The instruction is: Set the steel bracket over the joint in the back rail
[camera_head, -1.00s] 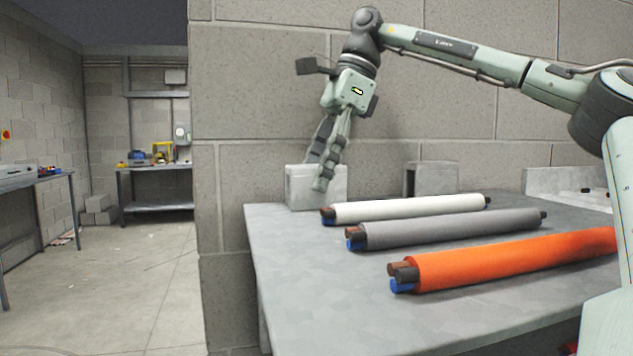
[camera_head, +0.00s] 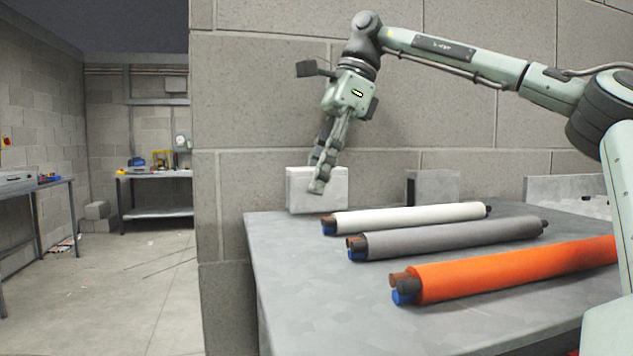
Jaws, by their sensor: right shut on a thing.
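My right gripper (camera_head: 318,184) points down at the left back corner of the grey table. It is shut on a pale grey, box-shaped piece (camera_head: 333,196), which I take to be the steel bracket. The fingers cover part of its front face. The piece is upright near the wall; whether its lower edge touches the table is hard to tell. A similar grey piece (camera_head: 436,188) with a dark left end stands further right along the back. A low grey upstand (camera_head: 560,184) shows at the back right, perhaps part of the back rail. I cannot make out the joint. My left gripper is not in view.
White (camera_head: 410,217), grey (camera_head: 450,239) and orange (camera_head: 520,268) cables lie across the table (camera_head: 300,290), in front of the back pieces. A block wall (camera_head: 260,100) rises close behind. Open floor (camera_head: 130,290) and other benches are at the left.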

